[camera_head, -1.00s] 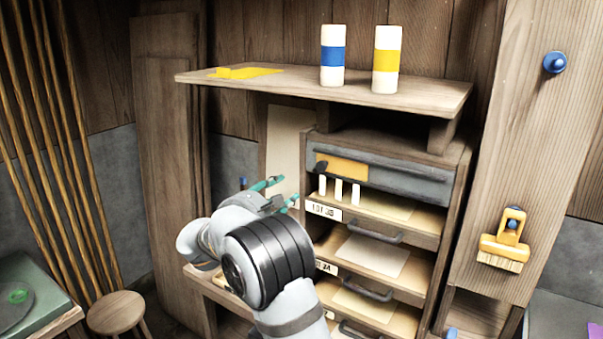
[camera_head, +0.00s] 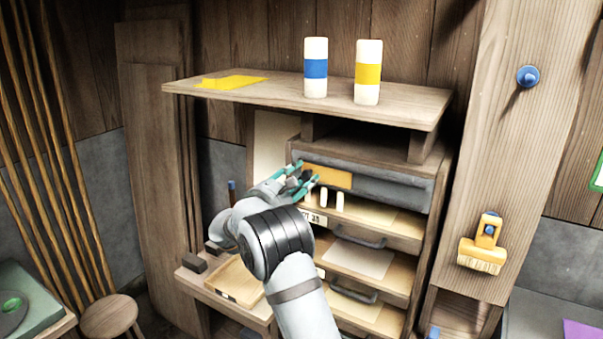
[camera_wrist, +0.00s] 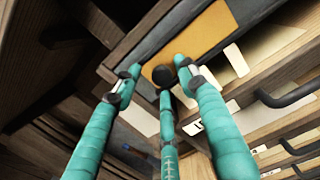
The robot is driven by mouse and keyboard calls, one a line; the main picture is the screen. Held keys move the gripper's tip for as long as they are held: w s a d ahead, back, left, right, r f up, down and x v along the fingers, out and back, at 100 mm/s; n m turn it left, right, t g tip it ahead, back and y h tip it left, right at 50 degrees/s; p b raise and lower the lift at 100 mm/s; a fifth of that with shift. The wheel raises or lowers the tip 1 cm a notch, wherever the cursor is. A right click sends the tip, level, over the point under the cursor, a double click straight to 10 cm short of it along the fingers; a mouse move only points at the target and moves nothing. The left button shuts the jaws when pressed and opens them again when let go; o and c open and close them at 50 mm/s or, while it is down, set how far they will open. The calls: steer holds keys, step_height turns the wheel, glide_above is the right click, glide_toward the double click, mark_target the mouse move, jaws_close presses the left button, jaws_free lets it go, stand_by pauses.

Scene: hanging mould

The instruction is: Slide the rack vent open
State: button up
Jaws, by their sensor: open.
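The rack vent is a long grey panel (camera_head: 390,189) across the top of the wooden rack, with an orange plate (camera_head: 333,178) at its left part. A dark round knob (camera_wrist: 162,76) sits at the left end of the orange plate, which also shows in the wrist view (camera_wrist: 205,38). My gripper (camera_head: 306,174) has teal fingers and is open at the knob. In the wrist view the fingertips (camera_wrist: 157,70) are spread to both sides of the knob, with a third finger below it. I cannot tell whether any finger touches it.
Several white pegs (camera_head: 325,199) stand just below the vent, close to my fingers. Drawers with dark handles (camera_head: 360,241) lie under them. A shelf (camera_head: 400,106) with a blue-banded bottle (camera_head: 316,68) and a yellow-banded bottle (camera_head: 368,72) overhangs the rack.

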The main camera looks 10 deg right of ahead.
steer(key=shift+d, duration=0.2)
steer(key=shift+c, duration=0.2)
steer(key=c, duration=0.9)
steer(key=shift+a+r, duration=0.1)
steer(key=shift+r, duration=0.05)
jaws_close()
